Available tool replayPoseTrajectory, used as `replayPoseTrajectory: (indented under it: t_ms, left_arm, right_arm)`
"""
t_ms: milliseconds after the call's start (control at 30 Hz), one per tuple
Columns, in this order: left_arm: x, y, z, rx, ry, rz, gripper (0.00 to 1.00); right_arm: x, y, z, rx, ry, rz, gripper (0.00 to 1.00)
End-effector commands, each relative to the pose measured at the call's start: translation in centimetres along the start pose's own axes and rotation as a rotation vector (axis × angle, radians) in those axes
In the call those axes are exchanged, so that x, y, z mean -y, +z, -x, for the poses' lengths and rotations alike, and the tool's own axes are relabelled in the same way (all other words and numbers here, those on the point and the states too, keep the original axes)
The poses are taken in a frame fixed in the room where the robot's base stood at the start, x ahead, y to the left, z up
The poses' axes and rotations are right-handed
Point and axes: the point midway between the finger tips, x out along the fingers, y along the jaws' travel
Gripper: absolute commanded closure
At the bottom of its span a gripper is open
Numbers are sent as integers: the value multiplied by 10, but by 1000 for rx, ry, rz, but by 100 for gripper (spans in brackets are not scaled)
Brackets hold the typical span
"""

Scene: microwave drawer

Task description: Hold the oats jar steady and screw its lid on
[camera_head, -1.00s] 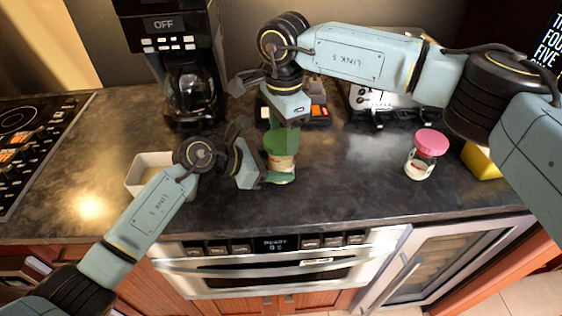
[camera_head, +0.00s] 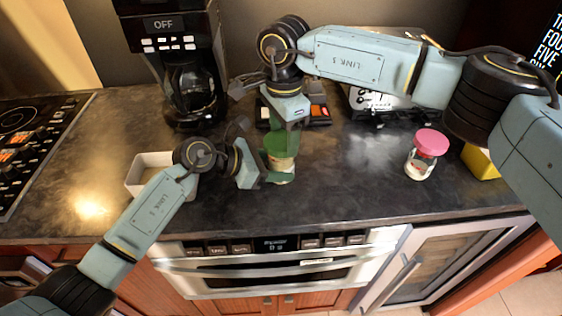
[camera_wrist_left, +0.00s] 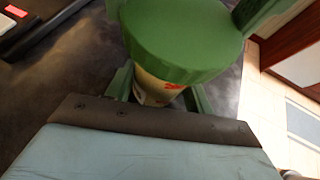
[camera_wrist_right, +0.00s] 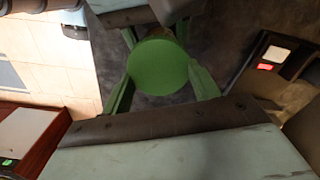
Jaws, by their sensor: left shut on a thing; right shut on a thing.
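The oats jar (camera_head: 281,164) stands upright on the dark counter, a pale body with some red print, under its green lid (camera_head: 277,143). The lid sits on top of the jar and also shows from above in the right wrist view (camera_wrist_right: 158,67). My left gripper (camera_head: 275,176) is shut on the jar body from the left, low down; the jar (camera_wrist_left: 158,90) shows between its fingers in the left wrist view. My right gripper (camera_head: 284,134) points down from above, shut on the lid. The jar-lid seam is too small to judge.
A jar with a pink lid (camera_head: 431,142) stands to the right, beside a yellow box (camera_head: 480,161). A white container (camera_head: 150,162) is left behind my left arm. A coffee maker (camera_head: 187,80) and a toaster (camera_head: 375,101) stand at the back. Counter between the jars is clear.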

Motion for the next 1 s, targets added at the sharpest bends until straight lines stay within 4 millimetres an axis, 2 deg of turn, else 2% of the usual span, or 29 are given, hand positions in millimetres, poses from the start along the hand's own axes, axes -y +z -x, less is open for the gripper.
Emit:
replayPoseTrajectory:
  t_ms: [67,100,367,400,600,767,1000]
  left_arm:
    - [0,0,0,-1,0,0,60]
    - [0,0,0,-1,0,0,53]
    - [0,-1,0,-1,0,0,87]
    - [0,-1,0,-1,0,0,89]
    - [0,-1,0,-1,0,0,89]
    - [0,-1,0,-1,0,0,89]
    - [0,-1,0,-1,0,0,89]
  right_arm:
    - [0,0,1,0,-1,0,64]
    - [0,0,1,0,-1,0,64]
    - [0,0,1,0,-1,0,64]
    - [0,0,1,0,-1,0,37]
    - [0,0,1,0,-1,0,14]
    - [0,0,1,0,-1,0,14]
    - [0,0,0,0,0,0,44]
